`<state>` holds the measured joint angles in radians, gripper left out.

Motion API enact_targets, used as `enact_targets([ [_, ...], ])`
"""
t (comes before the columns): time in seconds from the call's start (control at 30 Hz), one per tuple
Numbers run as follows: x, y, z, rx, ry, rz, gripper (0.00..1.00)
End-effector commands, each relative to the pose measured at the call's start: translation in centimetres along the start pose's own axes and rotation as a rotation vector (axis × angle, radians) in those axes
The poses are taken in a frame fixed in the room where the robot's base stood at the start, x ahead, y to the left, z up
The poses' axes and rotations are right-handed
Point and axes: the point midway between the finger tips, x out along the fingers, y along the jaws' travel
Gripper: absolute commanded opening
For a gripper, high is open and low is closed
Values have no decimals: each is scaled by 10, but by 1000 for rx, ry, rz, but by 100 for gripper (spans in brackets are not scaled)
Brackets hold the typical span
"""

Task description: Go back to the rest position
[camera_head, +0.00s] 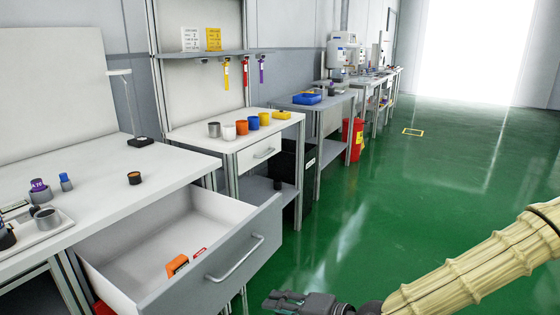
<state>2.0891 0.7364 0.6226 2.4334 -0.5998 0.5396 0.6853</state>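My gripper (290,302) shows at the bottom edge, just right of the open drawer, with my cream-sleeved arm reaching in from the right. The gripper is dark and partly cut off by the frame edge; I cannot tell how far its fingers are apart. The open drawer (215,275) sticks out of the near workbench (95,190), with its grey front and bar handle facing me. An orange item (177,265) and a small red item (199,252) lie in the drawer. The gripper appears apart from the drawer handle.
A second bench (190,133) holds several coloured cups. A red bin (353,139) stands farther back. The green floor (430,190) at right is clear.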

Motion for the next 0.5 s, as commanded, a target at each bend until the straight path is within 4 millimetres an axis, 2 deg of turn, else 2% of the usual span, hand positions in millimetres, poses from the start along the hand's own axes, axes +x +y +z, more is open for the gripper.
enact_targets([
  [0.03,5,28,10,-1,-12,57,32],
  [0.23,7,132,41,-30,-44,276,32],
  [0.37,-4,196,60,-63,-71,420,32],
  [0.5,-25,260,79,-110,-104,574,32],
])
